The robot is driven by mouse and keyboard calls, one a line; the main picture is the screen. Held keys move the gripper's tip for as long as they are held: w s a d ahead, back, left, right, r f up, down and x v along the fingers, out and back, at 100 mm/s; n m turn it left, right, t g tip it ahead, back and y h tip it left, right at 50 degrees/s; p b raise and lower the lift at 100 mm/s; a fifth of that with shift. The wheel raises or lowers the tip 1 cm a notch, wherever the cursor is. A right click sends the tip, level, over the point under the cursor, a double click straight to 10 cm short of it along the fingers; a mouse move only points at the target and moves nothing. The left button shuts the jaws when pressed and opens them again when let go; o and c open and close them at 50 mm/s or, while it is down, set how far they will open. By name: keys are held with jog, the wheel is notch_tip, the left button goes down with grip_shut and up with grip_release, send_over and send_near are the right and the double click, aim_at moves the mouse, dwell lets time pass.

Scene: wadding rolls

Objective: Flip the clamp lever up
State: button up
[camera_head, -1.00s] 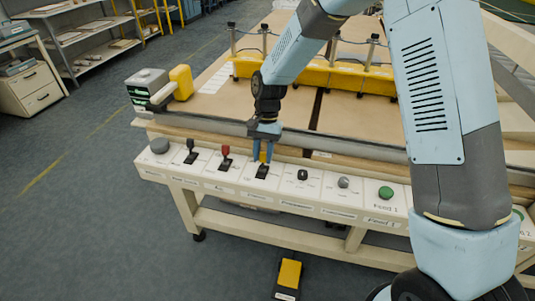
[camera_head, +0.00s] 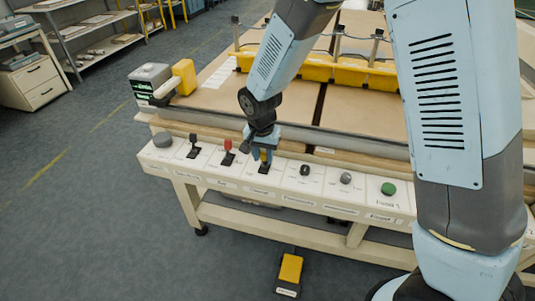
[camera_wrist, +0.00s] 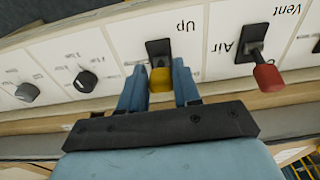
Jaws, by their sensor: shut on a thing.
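The clamp lever is a yellow-tipped lever (camera_wrist: 160,80) on a black plate in the white control panel. The wrist view shows the word "Up", upside down, beyond its plate. My gripper (camera_wrist: 158,86) has one blue finger on each side of the yellow tip and is shut on it. In the head view my gripper (camera_head: 263,148) comes down over the panel at this lever (camera_head: 264,167), and the fingers partly hide it.
A red-tipped lever (camera_head: 228,147) stands close on the left, with a black lever (camera_head: 194,140) beyond it. A black knob (camera_head: 305,170), a grey knob (camera_head: 346,178) and a green button (camera_head: 388,189) lie to the right. A yellow pedal (camera_head: 290,268) is on the floor.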

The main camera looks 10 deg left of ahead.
jog(key=shift+s+f+t, duration=0.25)
jog(key=shift+s+t, duration=0.4)
jog(key=shift+t, duration=0.35)
dwell(0.3)
jog(key=o, duration=1)
jog(key=shift+c, duration=0.2)
jog(key=shift+r, duration=0.1)
jog(key=v, duration=1.3)
jog(key=shift+a+r, duration=0.2)
jog(key=shift+r, duration=0.05)
jog(key=shift+d, duration=0.1)
